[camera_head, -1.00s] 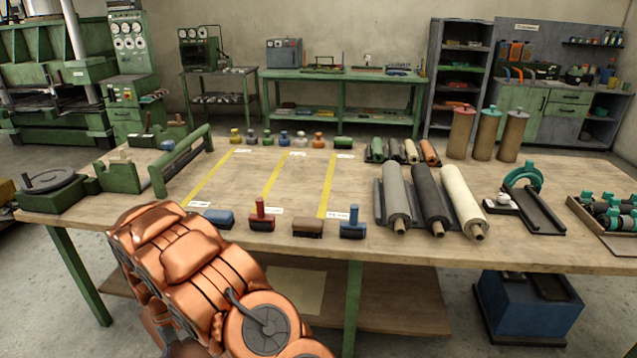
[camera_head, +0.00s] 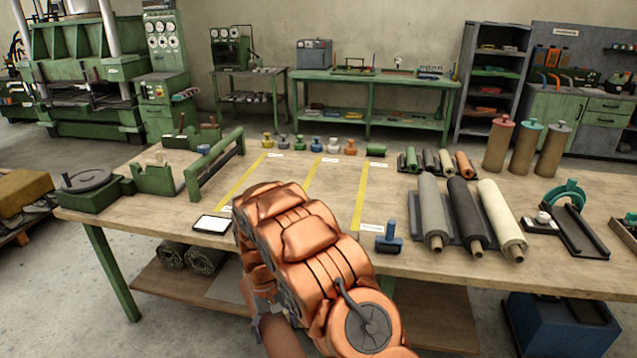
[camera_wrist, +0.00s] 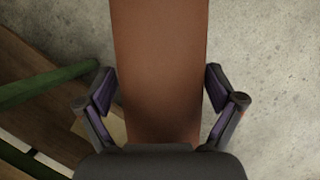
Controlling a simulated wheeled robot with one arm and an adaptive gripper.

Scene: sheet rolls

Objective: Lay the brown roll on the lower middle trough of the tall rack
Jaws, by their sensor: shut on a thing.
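The brown roll (camera_wrist: 160,60) runs up through the middle of the wrist view, between the two fingers of my gripper (camera_wrist: 158,92). My gripper is shut on it, and the roll's far end lies outside that view. In the head view a short brown length (camera_head: 280,336) shows under my copper arm, low in front of the table; it looks like the same roll. I cannot make out a tall rack with troughs in either view.
The wooden table (camera_head: 130,200) stands close ahead. Its front right holds a grey roll (camera_head: 430,205), a black roll (camera_head: 466,215) and a cream roll (camera_head: 500,220). A blue-handled tool (camera_head: 389,240) stands at its front edge. Bare floor (camera_head: 50,300) shows at left.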

